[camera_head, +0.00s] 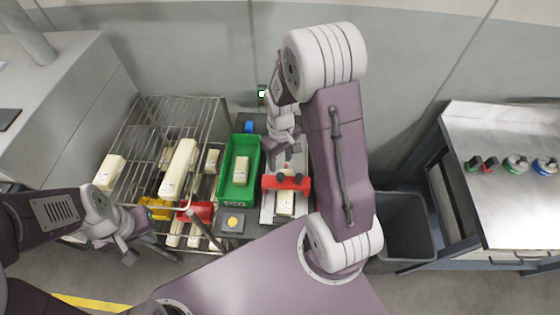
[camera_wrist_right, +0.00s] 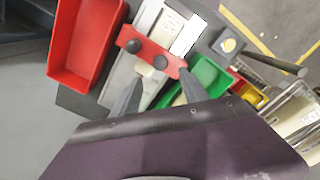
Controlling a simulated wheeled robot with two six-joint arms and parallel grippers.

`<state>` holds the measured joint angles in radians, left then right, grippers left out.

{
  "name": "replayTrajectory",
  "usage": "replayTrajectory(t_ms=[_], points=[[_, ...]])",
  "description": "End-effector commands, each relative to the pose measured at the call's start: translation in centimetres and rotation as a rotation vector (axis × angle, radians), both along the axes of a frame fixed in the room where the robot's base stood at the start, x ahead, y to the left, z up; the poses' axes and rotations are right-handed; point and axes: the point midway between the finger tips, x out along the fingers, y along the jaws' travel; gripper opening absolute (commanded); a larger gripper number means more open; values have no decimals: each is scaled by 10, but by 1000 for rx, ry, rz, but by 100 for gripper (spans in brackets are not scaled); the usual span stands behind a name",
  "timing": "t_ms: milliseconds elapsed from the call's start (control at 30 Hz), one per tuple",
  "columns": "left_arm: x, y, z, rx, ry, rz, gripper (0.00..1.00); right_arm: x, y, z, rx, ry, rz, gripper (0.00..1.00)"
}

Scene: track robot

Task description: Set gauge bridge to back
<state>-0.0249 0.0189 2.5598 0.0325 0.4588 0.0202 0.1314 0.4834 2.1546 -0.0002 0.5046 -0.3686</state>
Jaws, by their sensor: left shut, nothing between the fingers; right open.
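The gauge bridge is a red crosspiece (camera_head: 286,183) with two dark knobs. It spans a light grey track (camera_head: 267,209). In the right wrist view the bridge (camera_wrist_right: 150,52) lies just beyond my fingertips. A pale block (camera_head: 284,204) lies on the track on the near side of the bridge; it also shows in the wrist view (camera_wrist_right: 171,27). My right gripper (camera_head: 288,152) is open and empty over the track, on the far side of the bridge. Contact with the bridge cannot be told. My left gripper (camera_head: 127,250) is shut and empty at lower left, away from the track.
A green tray (camera_head: 226,187) holding a pale block stands left of the track. A yellow button (camera_head: 232,222) sits in front of it. A red tray (camera_wrist_right: 88,42) lies on the track's other side. A wire rack (camera_head: 143,135) stands left, a dark bin (camera_head: 405,228) right.

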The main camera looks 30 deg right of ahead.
Motion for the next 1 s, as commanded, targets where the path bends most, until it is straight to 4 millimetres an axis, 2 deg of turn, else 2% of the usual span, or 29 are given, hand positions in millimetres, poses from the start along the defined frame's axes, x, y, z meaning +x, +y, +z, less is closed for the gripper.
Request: replayTrajectory(t_ms=[133,233,500,633,767,967,1000], points=[[0,0,1,0,1,0,0,0,-1,0,0,0,-2,52],[0,0,3,0,1,0,0,-1,0,-9,1,4,-2,52],[0,0,14,0,0,0,0,-2,0,-64,2,6,-2,52],[0,0,17,0,0,0,0,-1,0,-81,2,1,-2,52],[0,0,18,0,0,0,0,0,0,-89,1,-1,-2,52],[0,0,17,0,0,0,0,0,0,-90,0,-2,-2,52],[0,0,17,0,0,0,0,0,0,-90,0,-2,-2,46]])
